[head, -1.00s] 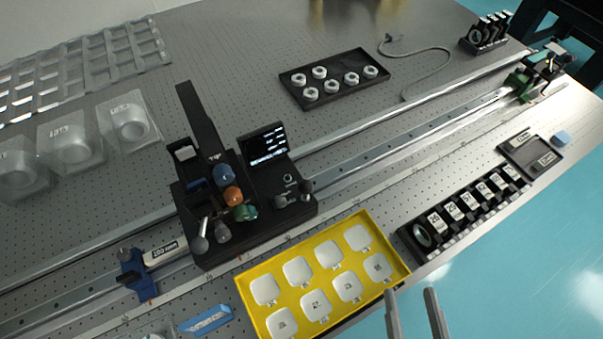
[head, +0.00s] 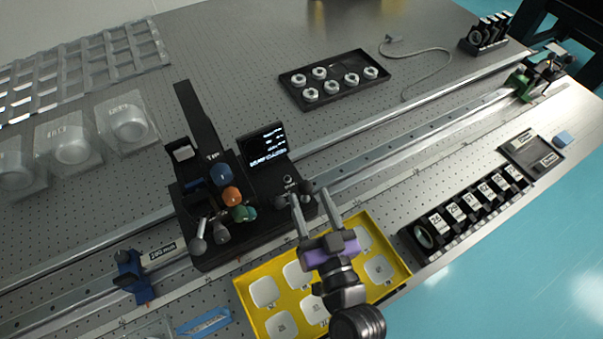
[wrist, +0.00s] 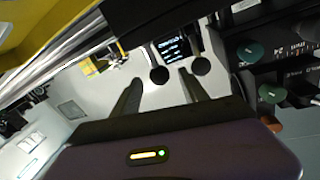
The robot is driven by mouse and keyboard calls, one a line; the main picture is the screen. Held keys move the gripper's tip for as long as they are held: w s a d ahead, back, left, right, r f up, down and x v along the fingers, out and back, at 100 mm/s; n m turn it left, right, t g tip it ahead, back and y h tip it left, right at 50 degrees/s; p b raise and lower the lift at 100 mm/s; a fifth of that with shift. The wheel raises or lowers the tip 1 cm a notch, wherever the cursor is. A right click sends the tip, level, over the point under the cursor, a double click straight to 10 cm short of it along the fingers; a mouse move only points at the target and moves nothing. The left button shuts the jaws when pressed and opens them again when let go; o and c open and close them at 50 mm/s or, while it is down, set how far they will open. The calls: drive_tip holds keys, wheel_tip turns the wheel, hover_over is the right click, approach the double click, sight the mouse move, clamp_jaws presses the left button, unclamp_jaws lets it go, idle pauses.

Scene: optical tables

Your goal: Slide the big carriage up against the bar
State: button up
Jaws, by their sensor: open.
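The big carriage (head: 245,215) is a black block on the rail, with a tall black upright, a small lit screen (head: 263,145) and coloured knobs. The pale labelled bar (head: 165,252) lies at its left, between it and a blue stop (head: 132,276). I cannot tell whether bar and carriage touch. My gripper (head: 311,196) is open and empty at the carriage's right front, close to two dark round knobs (head: 308,187). In the wrist view the fingers (wrist: 158,95) point toward these knobs (wrist: 160,75), and the green knob (wrist: 250,51) is to the right. Contact is unclear.
A yellow tray (head: 258,327) with white pads lies under my arm. A black rack of labelled pieces (head: 430,250) stands to its right. The rail (head: 400,149) runs clear to a green mount (head: 520,85). A black tray of rings (head: 335,92) lies behind.

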drive_tip(key=shift+p+x, duration=0.95)
drive_tip(key=shift+x, duration=2.6)
clamp_jaws()
